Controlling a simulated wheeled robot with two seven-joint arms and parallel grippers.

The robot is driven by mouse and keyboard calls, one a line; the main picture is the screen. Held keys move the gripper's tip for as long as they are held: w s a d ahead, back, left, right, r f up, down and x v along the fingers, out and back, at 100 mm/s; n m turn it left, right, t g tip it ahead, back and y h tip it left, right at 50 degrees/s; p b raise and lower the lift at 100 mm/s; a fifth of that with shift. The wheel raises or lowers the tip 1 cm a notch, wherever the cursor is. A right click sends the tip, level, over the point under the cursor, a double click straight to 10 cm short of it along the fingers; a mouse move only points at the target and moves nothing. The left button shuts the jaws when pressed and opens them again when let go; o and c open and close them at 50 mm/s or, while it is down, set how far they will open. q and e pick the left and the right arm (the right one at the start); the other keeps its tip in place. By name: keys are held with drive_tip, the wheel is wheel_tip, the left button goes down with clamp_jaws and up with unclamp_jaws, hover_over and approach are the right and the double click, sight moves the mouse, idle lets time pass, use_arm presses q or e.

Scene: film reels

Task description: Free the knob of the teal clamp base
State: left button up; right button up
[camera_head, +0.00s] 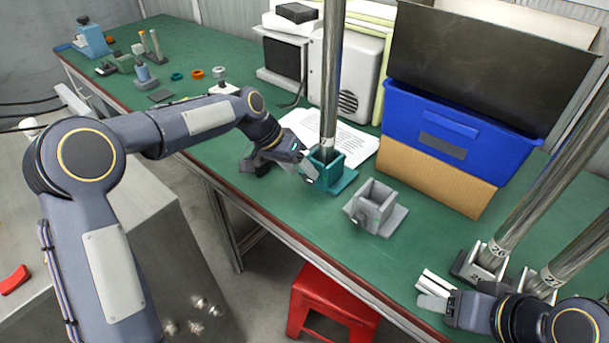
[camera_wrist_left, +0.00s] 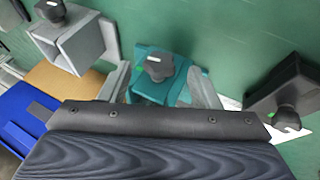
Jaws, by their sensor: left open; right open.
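The teal clamp base (camera_head: 342,183) stands on the green bench with a tall metal pole (camera_head: 330,80) upright in it. Its dark star-shaped knob (camera_wrist_left: 159,67) faces my left wrist camera; the left wrist view also shows the teal body (camera_wrist_left: 158,91). My left gripper (camera_head: 306,172) is open at the knob side of the base. In the left wrist view its fingers lie on either side of the knob; I cannot tell whether they touch it. My right gripper (camera_head: 433,293) is open and empty near the bench's front edge, away from the teal base.
An empty grey clamp base (camera_head: 375,208) stands right of the teal one. A black clamp base (camera_wrist_left: 287,93) stands on its other side. Two poles in grey bases marked 26 (camera_head: 497,248) and 27 (camera_head: 548,278) stand near my right gripper. A blue bin (camera_head: 455,130) is behind.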

use_arm(q)
drive_tip(key=shift+x, duration=1.4)
drive_tip(key=c, duration=1)
